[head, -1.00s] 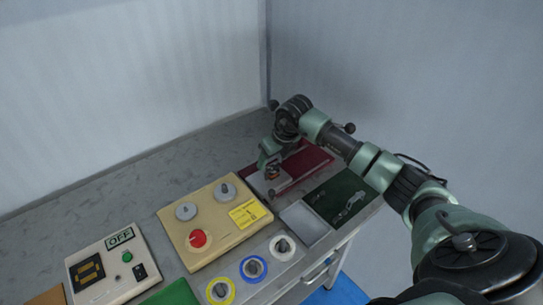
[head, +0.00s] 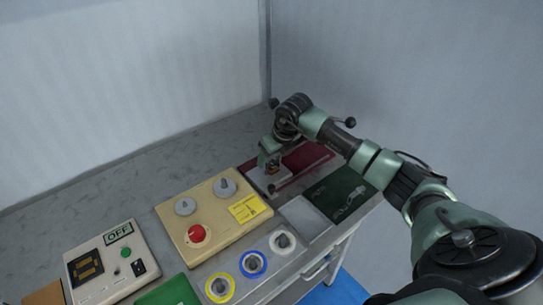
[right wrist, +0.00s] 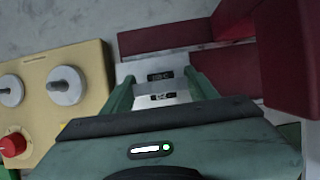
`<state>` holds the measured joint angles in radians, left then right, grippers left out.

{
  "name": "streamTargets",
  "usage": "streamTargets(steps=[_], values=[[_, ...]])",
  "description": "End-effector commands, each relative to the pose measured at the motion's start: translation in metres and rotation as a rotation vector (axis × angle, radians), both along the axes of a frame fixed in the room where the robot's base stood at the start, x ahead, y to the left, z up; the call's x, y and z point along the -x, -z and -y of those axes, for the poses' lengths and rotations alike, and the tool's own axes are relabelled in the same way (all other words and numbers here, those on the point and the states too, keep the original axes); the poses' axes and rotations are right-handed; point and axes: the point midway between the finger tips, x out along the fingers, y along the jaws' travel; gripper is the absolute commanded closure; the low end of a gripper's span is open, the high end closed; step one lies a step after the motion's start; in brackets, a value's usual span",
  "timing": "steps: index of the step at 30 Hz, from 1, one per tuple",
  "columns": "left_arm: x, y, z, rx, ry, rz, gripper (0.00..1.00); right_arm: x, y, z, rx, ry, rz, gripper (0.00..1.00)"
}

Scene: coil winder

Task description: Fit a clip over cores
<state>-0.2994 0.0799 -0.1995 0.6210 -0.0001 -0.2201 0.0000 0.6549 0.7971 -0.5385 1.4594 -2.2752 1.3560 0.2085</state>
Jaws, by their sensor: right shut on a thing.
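My right gripper (head: 268,163) points down at a light grey plate beside a dark red fixture (head: 305,157) at the back of the bench. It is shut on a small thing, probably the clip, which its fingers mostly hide. In the right wrist view my right gripper (right wrist: 162,92) straddles small dark pieces with pale marks. I cannot tell whether these are the clip or the cores, nor whether they touch. The red fixture (right wrist: 165,38) runs past the fingertips there. My left gripper is not in view.
A beige panel (head: 214,245) with a red knob (head: 197,233) and two grey posts stands left of the gripper. A control box with an OFF sign (head: 118,233), spools with coloured rings (head: 253,264) and a dark green mat (head: 343,192) lie around it. Walls close off the back.

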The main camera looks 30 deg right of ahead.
Motion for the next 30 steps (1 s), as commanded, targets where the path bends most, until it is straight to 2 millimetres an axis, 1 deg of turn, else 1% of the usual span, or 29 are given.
streamTargets(steps=[24, 30], values=[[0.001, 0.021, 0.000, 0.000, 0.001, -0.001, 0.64, 0.000, 0.026, 0.000, 0.001, 0.000, -0.001, 0.79], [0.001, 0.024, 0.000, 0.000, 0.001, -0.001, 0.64, 0.000, 0.029, 0.000, 0.001, 0.000, 0.000, 0.79]])
